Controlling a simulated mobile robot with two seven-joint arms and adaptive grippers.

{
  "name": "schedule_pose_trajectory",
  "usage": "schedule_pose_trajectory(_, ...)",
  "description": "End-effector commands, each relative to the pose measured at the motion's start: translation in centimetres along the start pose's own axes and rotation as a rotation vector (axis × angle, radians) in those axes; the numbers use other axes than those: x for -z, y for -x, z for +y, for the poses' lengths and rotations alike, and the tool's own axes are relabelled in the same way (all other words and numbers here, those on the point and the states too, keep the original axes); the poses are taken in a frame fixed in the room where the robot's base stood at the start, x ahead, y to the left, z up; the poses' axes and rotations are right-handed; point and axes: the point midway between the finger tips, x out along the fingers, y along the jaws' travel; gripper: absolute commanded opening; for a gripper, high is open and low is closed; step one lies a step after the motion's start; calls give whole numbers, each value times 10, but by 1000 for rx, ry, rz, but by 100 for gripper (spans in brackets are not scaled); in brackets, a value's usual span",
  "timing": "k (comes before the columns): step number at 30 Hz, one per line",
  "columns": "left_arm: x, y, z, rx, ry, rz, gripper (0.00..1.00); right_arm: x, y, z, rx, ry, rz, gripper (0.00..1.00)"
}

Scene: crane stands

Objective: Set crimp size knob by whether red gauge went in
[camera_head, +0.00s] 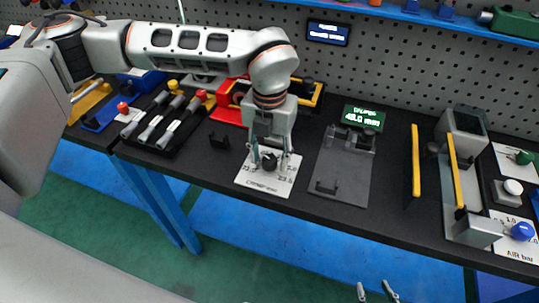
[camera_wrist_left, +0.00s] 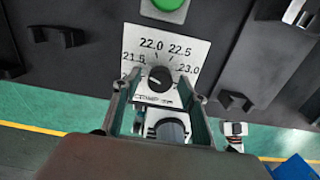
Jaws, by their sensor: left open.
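The crimp size knob (camera_head: 269,161) is black and round, on a white plate (camera_head: 262,185) at the table's front edge. In the left wrist view the knob (camera_wrist_left: 160,79) sits below the marks 21.5, 22.0, 22.5 and 23.0; its exact setting is hard to read. My left gripper (camera_head: 270,156) is open, pointing down, with its fingers on either side of the knob; contact is unclear.
A grey caliper stand (camera_head: 342,178) with a green-lit display (camera_head: 363,117) reading about 48.0 mm is right of the plate. A black bracket (camera_head: 219,141) stands left. Yellow-edged panels (camera_head: 415,160) and a grey machine stand further right. A green button (camera_wrist_left: 165,4) lies beyond the dial.

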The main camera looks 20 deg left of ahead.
Motion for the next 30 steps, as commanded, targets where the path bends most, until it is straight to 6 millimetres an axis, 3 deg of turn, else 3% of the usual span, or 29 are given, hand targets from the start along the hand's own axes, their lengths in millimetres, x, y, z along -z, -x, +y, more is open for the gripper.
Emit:
schedule_pose_trajectory(5, -1, 14, 0, 1, -1, -4, 43, -1, 0, 0, 0, 1, -2, 40)
schedule_pose_trajectory(19, -1, 101, 0, 0, 1, -4, 43, 0, 0, 0, 0, -1, 0, 40)
schedule_pose_trajectory(24, 0, 116, 0, 0, 0, -1, 43, 0, 0, -1, 0, -2, 0, 40)
schedule_pose_trajectory(30, 0, 120, 0, 0, -1, 0, 43, 0, 0, -1, 0, -2, 0, 40)
